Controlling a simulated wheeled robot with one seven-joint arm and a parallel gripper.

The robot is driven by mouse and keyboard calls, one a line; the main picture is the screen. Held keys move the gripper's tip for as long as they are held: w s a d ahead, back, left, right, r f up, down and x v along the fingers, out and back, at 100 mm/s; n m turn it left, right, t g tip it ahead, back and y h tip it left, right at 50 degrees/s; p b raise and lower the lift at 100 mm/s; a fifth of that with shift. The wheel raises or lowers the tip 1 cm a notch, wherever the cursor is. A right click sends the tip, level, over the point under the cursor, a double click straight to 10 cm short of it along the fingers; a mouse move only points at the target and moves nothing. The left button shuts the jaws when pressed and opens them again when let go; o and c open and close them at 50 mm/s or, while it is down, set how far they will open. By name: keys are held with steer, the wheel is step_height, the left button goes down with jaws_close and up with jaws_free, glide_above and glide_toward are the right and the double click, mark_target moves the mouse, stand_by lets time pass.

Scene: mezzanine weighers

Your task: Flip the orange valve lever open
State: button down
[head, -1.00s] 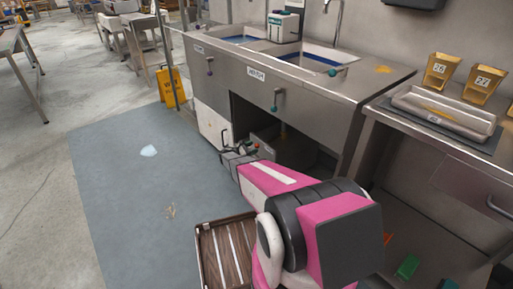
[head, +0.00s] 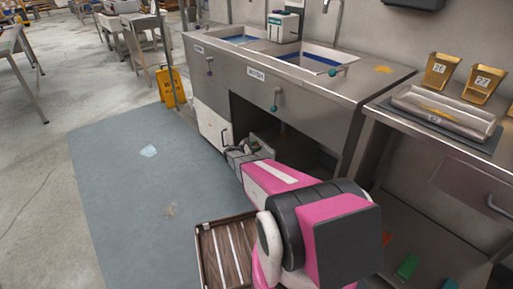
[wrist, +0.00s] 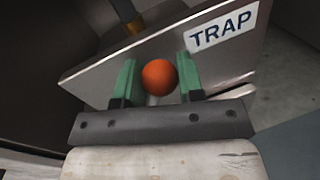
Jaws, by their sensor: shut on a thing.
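The orange ball knob (wrist: 160,77) of the valve lever sits between the two green fingers of my gripper (wrist: 158,82) in the wrist view. My gripper is shut on it. The lever's stem is hidden behind the ball and the fingers. Behind it is a grey metal plate (wrist: 100,88) with a white "TRAP" label (wrist: 222,30). In the head view my gripper (head: 243,152) reaches low in front of the open bay under the sink counter, and I cannot make out the orange knob there.
The steel sink counter (head: 310,100) carries other levers with teal knobs, one (head: 274,108) hanging below a label. A white panel (head: 210,122) with a black handle stands left of the bay. A slatted wooden crate (head: 205,265) lies near my arm. The grey floor mat (head: 130,200) is mostly clear.

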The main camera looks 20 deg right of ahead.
mark_target(252, 137)
steer(key=n, duration=0.1)
steer(key=w+n, duration=0.1)
steer(key=w+r+n, duration=0.1)
steer(key=shift+a+h, duration=0.3)
steer(key=shift+a, duration=0.1)
steer(key=w+n, duration=0.1)
steer(key=n, duration=0.1)
steer(key=w+a+n+t, duration=0.1)
steer(key=n, duration=0.1)
steer(key=shift+r+h, duration=0.1)
steer(key=shift+h, duration=0.2)
steer(key=w+n, duration=0.1)
steer(key=n, duration=0.1)
steer(key=w+n, duration=0.1)
steer(key=n, duration=0.1)
steer(key=shift+a+t, duration=0.4)
steer(key=shift+w+a+f+n+t, duration=0.2)
steer(key=shift+w+n+t, duration=0.1)
steer(key=shift+n, duration=0.45)
steer(key=shift+w+a+f+n+t, duration=0.15)
steer(key=shift+w+f+n, duration=0.15)
steer(key=shift+n, duration=0.5)
steer(key=shift+w+a+f+n+t, duration=0.15)
steer(key=shift+w+n+t, duration=0.15)
steer(key=shift+n, duration=0.45)
steer(key=shift+d, duration=0.1)
steer(key=c, duration=0.8)
jaws_free()
steer(key=shift+o, duration=0.2)
